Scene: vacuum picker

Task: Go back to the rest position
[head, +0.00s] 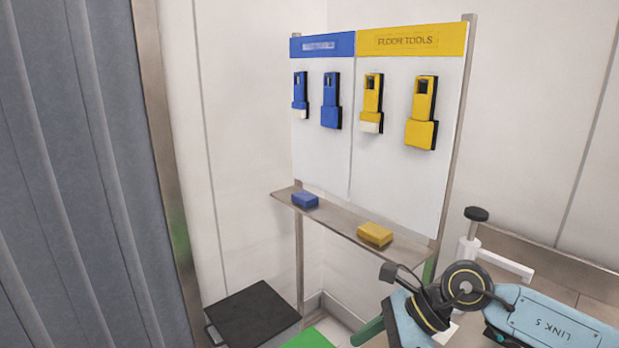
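My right arm (545,318) comes in from the lower right, with a pale blue link marked "LINK 5" and dark round joints. It bends down past the bottom edge, in front of the right end of the shelf. I cannot make out gripper fingers on it. My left arm and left gripper do not show. The tool board (320,165) stands at the back, with a blue header on the left and a yellow "FLOOR TOOLS" header on the right. Blue tools (331,101) and yellow tools (422,113) hang on it.
A narrow shelf (340,228) below the board carries a blue block (305,200) and a yellow block (375,234). A black-lidded bin (252,316) stands at the lower left, beside a green surface (310,340). A grey ribbed curtain (75,180) fills the left side.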

